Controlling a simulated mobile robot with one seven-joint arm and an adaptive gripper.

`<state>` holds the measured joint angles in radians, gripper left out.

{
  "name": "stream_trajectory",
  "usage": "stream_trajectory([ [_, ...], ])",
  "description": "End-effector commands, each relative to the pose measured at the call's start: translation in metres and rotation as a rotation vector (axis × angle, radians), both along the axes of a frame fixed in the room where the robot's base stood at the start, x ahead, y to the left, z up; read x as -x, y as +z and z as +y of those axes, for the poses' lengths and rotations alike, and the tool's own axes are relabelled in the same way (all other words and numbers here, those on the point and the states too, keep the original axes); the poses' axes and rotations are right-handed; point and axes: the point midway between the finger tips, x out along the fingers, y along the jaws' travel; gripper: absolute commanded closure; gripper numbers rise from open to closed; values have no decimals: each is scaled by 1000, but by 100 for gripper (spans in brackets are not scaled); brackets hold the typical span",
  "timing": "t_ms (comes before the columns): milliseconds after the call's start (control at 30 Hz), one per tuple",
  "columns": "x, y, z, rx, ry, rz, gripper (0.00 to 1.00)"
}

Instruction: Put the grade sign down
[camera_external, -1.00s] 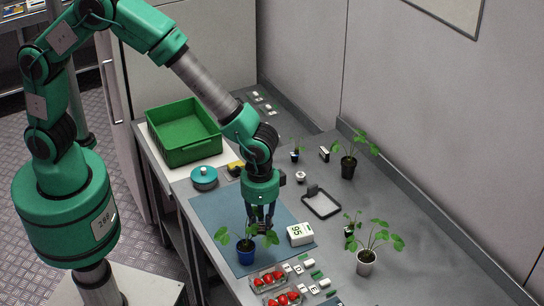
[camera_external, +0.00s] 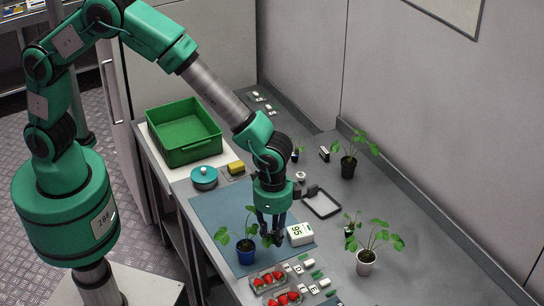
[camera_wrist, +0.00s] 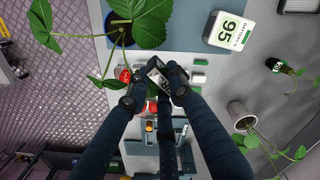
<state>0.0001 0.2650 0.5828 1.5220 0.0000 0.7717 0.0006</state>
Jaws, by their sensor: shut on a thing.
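My gripper (camera_external: 272,238) hangs over the right part of the blue mat, just right of the potted plant and left of the white box marked 95. In the wrist view its fingertips (camera_wrist: 155,82) are shut on a small dark piece with a pale grey face, which I take to be the grade sign (camera_wrist: 157,70). Its face is too small to read. It lies beyond the fingertips, near the strawberry punnet in that view. I cannot tell whether it touches the surface. In the external view the fingers mostly hide it.
The blue-potted plant (camera_external: 246,251) stands close left of my gripper, its leaves near the fingers. The white 95 box (camera_external: 300,234) is close right. Strawberry punnets (camera_external: 268,280) and several small tags (camera_external: 300,268) lie in front. The blue mat (camera_external: 213,213) is bare at left.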

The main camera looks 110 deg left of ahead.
Motion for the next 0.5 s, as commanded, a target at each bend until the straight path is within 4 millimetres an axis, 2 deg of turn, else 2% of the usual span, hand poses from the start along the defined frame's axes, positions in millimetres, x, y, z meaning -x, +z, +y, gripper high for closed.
stream_trajectory([
  [267,0,-1,9,0,10,0,97],
  [367,-1,-3,21,0,23,0,97],
  [500,-1,-7,49,0,55,-1,97],
])
